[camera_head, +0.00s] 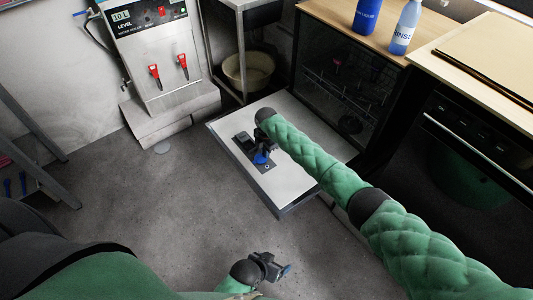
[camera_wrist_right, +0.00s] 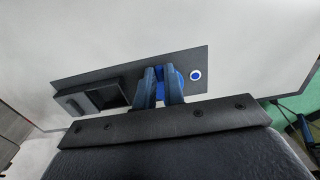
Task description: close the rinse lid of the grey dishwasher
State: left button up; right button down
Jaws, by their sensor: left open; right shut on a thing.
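The grey dishwasher's door (camera_head: 225,137) is folded down, with its inner face up. A dark dispenser panel (camera_wrist_right: 130,72) is set in it, with an open black compartment (camera_wrist_right: 103,97) on the left and a white-and-blue round mark (camera_wrist_right: 196,76) on the right. My right gripper (camera_head: 262,157) is over the panel. In the right wrist view its fingers (camera_wrist_right: 162,74) are closed around the blue rinse lid (camera_wrist_right: 173,83), which they mostly hide. I cannot tell the lid's exact angle. My left gripper (camera_head: 285,269) is open and empty above the floor, in front of the door and apart from it.
The dishwasher's interior with its rack (camera_head: 345,90) is open behind the door. A blue bottle (camera_head: 366,15) and a rinse bottle (camera_head: 405,28) stand on the wooden top. A water boiler (camera_head: 160,60) is at the back left. The floor (camera_head: 130,210) at left is clear.

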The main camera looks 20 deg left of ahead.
jog(key=shift+a, duration=0.1)
dwell(0.4)
jog(key=c, duration=1.5)
grip_release()
jog(key=shift+w+r, duration=0.1)
jog(key=shift+r, duration=3.8)
